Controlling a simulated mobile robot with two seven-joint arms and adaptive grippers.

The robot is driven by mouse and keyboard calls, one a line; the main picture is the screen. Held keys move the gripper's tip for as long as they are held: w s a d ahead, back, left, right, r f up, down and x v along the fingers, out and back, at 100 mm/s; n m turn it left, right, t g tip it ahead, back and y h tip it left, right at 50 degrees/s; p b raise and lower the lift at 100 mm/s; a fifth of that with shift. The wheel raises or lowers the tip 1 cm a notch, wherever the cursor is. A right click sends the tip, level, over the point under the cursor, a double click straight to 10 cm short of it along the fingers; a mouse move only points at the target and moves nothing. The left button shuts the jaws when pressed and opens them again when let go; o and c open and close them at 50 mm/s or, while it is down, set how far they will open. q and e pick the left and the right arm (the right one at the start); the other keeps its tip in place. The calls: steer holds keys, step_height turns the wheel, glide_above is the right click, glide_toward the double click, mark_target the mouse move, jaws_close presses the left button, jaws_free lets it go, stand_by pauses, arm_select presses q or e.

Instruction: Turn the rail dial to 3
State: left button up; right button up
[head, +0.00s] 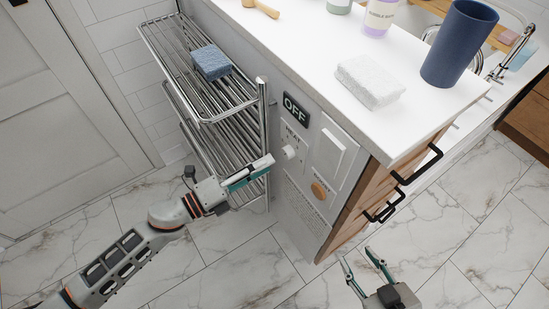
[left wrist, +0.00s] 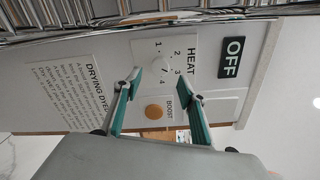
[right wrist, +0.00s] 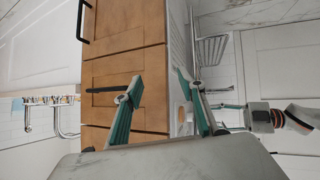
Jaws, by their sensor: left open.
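The rail dial (head: 289,152) is a small white knob under the word HEAT on the panel at the end of the counter. In the left wrist view the dial (left wrist: 161,66) has the numbers 1 to 4 around it; I cannot tell which one it points to. An OFF sign (left wrist: 233,58) is beside it. My left gripper (head: 256,172) is open and faces the panel, with its fingers apart from the dial; the dial shows beyond and between the fingertips in its wrist view. My right gripper (head: 357,257) is open and empty, low in front of the drawers.
A round wooden BOOST button (head: 319,190) and a white rocker plate (head: 331,152) are near the dial. The chrome towel rail (head: 205,105) holding a blue folded towel (head: 211,62) stands left of the panel. Black drawer handles (head: 420,165) stick out at the right.

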arm_select(q)
steer(key=v, duration=0.6)
steer(key=shift+s+a, duration=0.2)
